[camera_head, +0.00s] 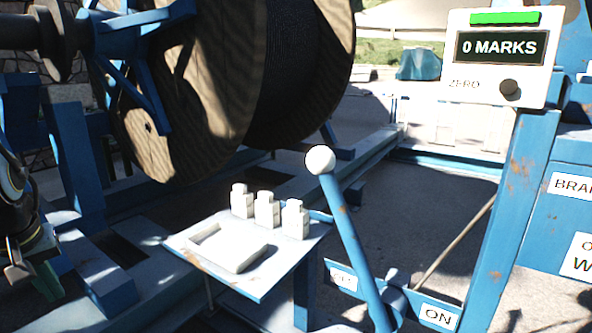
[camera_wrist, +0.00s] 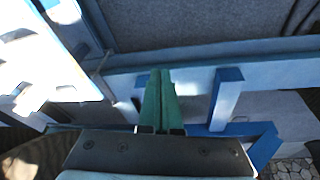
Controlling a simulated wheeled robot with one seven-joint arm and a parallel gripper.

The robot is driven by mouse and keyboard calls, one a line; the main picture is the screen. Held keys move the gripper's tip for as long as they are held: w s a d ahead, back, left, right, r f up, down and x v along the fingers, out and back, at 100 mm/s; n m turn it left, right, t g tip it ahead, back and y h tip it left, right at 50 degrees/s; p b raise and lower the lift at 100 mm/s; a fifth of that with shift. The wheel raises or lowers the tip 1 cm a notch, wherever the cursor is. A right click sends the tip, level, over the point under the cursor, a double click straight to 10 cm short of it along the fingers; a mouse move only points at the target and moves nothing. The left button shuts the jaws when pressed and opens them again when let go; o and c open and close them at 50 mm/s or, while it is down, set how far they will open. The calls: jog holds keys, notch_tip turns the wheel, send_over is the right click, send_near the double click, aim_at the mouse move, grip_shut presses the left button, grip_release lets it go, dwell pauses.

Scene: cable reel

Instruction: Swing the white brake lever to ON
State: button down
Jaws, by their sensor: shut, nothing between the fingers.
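The brake lever is a blue bar (camera_head: 352,235) with a white ball knob (camera_head: 320,159), right of centre in the head view. It leans left, its knob on the side of the partly hidden OFF label (camera_head: 343,278). The ON label (camera_head: 438,316) is to the right of the bar's lower end. My gripper (camera_head: 47,284) is at the left edge of the head view, far from the lever. Its green fingers are together and empty in the wrist view (camera_wrist: 158,78). The lever cannot be made out in the wrist view.
A large wooden cable reel (camera_head: 200,100) is behind. A counter box (camera_head: 455,80) reading "0 MARKS" sits on a blue post (camera_head: 515,200) at right.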

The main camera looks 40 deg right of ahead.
jog(key=w+d+n+t+h+b, duration=0.2)
jog(key=w+d+h, duration=0.1)
jog(key=d, duration=0.7)
jog(key=w+d+n+t+h+b, duration=0.1)
jog(key=w+d+t+h+b, duration=0.1)
jog(key=d, duration=0.8)
jog(key=s+d+r+n+h+b, duration=0.1)
jog(key=s+d+r+h, duration=0.2)
jog(key=d, duration=0.4)
jog(key=s+d+r+n+h, duration=0.2)
jog(key=s+d+r+h, duration=0.1)
jog(key=d, duration=0.4)
jog(key=s+d+r+n+h+b, duration=0.1)
jog(key=s+d+r+n+h, duration=0.1)
jog(key=d, duration=0.5)
jog(key=shift+s+d+r+t+h+b, duration=0.15)
jog(key=shift+s+r+t+h+b, duration=0.2)
jog(key=shift+s+r+h, duration=0.55)
jog(key=shift+d+f, duration=0.1)
jog(key=shift+f, duration=0.05)
jog(key=w+d+p, duration=0.1)
jog(key=d+p, duration=0.3)
jog(key=d, duration=0.7)
jog(key=shift+w, duration=0.35)
